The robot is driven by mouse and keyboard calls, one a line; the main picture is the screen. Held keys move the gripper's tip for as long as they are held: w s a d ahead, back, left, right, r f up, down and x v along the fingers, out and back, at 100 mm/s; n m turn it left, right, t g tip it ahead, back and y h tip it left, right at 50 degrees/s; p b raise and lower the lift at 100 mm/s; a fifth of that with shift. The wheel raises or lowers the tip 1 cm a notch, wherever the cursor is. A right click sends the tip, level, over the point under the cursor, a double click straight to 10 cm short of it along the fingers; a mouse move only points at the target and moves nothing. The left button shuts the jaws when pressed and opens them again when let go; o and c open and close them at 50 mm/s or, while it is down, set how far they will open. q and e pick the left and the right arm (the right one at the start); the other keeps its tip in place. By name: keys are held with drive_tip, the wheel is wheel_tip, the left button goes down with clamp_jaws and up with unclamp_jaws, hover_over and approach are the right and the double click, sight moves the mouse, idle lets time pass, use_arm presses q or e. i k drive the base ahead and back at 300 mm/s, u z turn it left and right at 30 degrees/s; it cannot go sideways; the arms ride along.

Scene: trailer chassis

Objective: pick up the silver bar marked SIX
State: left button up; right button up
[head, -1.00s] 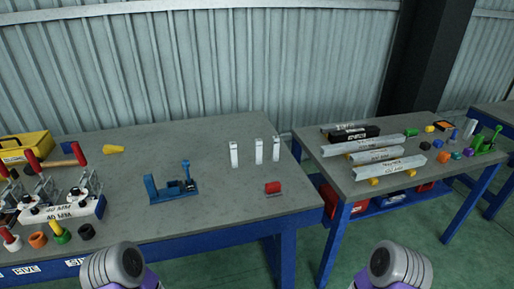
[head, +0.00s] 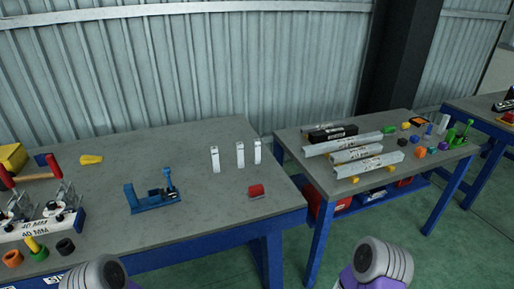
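Several silver bars lie side by side on the right-hand table. The nearest bar (head: 367,165), a middle bar (head: 356,153) and a farther one (head: 343,143) carry dark lettering too small to read, so I cannot tell which is marked SIX. A black bar (head: 333,133) lies among them. Yellow blocks (head: 391,168) sit at the near bar's front side. The rounded ends of my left arm (head: 97,273) and my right arm (head: 382,262) show at the bottom edge, apart from the bars. No gripper fingers are visible.
Small coloured parts (head: 420,152) crowd the right table's right side. A floor gap separates the tables.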

sight(256, 141)
drive_tip(key=z, duration=1.35)
drive_tip(key=i, duration=0.6)
drive_tip(key=u, duration=1.75)
